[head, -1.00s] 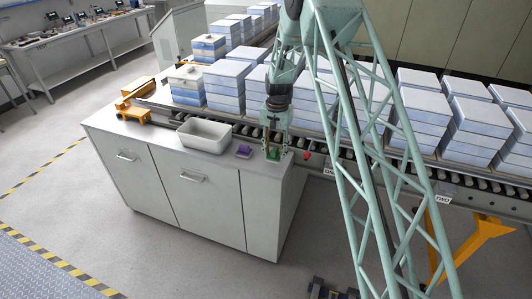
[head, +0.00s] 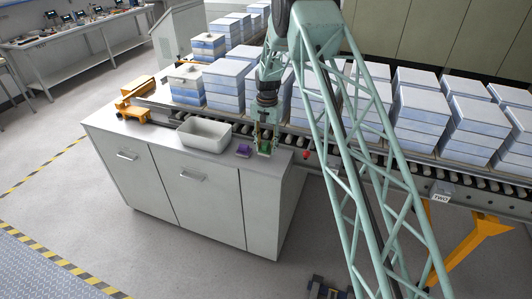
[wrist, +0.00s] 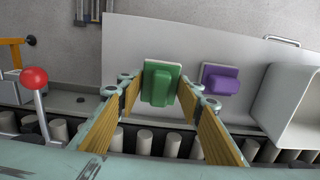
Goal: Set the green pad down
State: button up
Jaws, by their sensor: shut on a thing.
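The green pad (head: 265,148) is at the right end of the grey cabinet top (head: 222,163), near the rollers. In the wrist view the green pad (wrist: 161,84) has a raised green block on a pale-edged base. My gripper (head: 265,142) points down over it. In the wrist view my gripper's fingertips (wrist: 159,88) are on either side of the pad, shut on it. A purple pad (wrist: 221,79) lies to the right of it there, apart; in the head view the purple pad (head: 244,151) is just left of it. I cannot tell whether the green pad touches the top.
A white open tray (head: 204,134) stands left of the purple pad. A red knob (wrist: 35,77) on a lever is left of my gripper in the wrist view. The roller conveyor with stacked blue-white blocks (head: 227,85) runs behind. An orange fixture (head: 135,113) is at the far left.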

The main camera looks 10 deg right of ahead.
aim_at(266, 152)
jog(key=shift+f, duration=1.65)
jog(key=shift+f, duration=0.15)
jog(key=o, duration=1.1)
jog(key=shift+c, duration=0.2)
notch_tip(266, 152, up, 11)
jog(key=shift+d+f, duration=0.1)
jog(key=shift+r, duration=0.75)
jog(key=shift+r, duration=0.15)
